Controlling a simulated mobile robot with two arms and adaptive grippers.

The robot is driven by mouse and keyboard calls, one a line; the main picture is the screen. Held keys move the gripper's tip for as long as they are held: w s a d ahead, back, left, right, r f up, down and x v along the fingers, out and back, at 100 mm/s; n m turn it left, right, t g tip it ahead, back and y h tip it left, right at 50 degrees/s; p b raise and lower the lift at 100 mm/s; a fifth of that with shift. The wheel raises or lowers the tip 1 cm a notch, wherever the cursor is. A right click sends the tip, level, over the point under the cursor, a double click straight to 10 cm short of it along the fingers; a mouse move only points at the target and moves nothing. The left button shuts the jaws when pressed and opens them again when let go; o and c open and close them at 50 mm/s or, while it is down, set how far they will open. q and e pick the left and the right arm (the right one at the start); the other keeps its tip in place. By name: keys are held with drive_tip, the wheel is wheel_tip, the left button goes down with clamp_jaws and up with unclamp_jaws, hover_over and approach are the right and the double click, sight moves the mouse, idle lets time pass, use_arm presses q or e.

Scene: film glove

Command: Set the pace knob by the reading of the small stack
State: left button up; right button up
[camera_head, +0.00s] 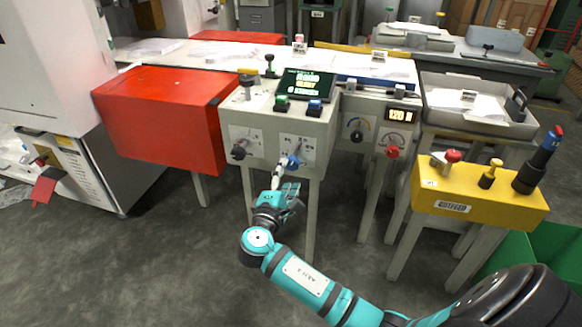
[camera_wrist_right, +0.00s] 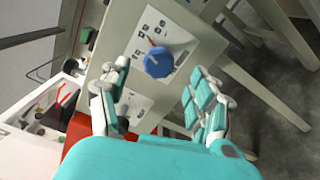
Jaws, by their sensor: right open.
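My right gripper (camera_head: 278,188) is open and empty, just in front of and below a blue knob (camera_head: 290,162) on a pale grey control box (camera_head: 262,120). In the right wrist view the open fingers (camera_wrist_right: 160,78) stand either side of the line to the blue knob (camera_wrist_right: 158,62), apart from it. A black knob (camera_head: 239,151) is on the panel's left. I cannot tell which is the pace knob. A lit display (camera_head: 401,115) seems to read 120. A tagged stack (camera_head: 467,98) lies in a grey tray; I cannot tell if it is the small stack.
A dark green screen (camera_head: 304,84) and green and blue buttons top the control box. A red knob (camera_head: 391,151) and black dial sit to the right. A yellow block (camera_head: 470,200) with upright handles stands at right, a red cover (camera_head: 165,118) at left. The floor in front is clear.

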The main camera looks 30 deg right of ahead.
drive_tip(key=v, duration=0.6)
drive_tip(key=shift+s+a, duration=0.1)
